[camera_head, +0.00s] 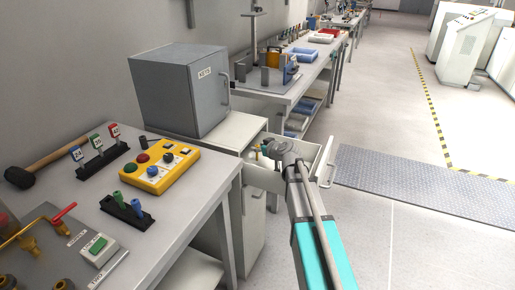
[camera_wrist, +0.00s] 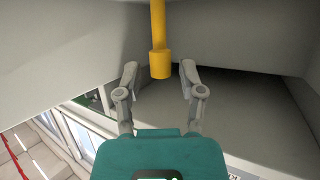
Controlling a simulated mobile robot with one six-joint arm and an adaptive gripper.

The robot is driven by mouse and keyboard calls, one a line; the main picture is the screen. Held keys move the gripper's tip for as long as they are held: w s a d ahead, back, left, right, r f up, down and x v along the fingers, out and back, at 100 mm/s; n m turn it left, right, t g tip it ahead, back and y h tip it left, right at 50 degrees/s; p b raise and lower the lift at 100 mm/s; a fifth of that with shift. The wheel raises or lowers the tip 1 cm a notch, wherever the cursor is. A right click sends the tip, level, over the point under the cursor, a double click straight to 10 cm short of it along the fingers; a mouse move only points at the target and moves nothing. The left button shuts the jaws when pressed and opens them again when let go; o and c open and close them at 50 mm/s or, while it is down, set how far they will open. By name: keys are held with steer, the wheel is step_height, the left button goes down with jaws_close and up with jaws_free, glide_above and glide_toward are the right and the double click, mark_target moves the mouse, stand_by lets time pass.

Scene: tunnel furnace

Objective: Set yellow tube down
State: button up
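The yellow tube (camera_wrist: 158,30) enters from the top edge of the wrist view and ends in a wider yellow collar (camera_wrist: 160,64). My gripper (camera_wrist: 159,72) is open, with one finger on each side of the collar and a visible gap on both sides. The tube is inside a grey-walled space that matches the open drawer (camera_head: 311,170) in the head view. There my arm reaches over the drawer and my gripper (camera_head: 268,152) is small and partly hidden. I cannot tell whether the tube rests on the drawer floor.
The drawer belongs to a white cabinet (camera_head: 238,128) bearing a grey box marked KEYS (camera_head: 180,88). At left is a workbench (camera_head: 195,190) with a yellow button box (camera_head: 158,166) and a mallet (camera_head: 60,158). The floor at right (camera_head: 440,225) is clear.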

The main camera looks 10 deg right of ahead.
steer(key=shift+r, duration=0.2)
stand_by(0.3)
steer(key=p+v, duration=0.3)
steer(key=v, duration=0.4)
steer(key=shift+s, duration=0.25)
steer(key=shift+r, duration=0.1)
stand_by(0.4)
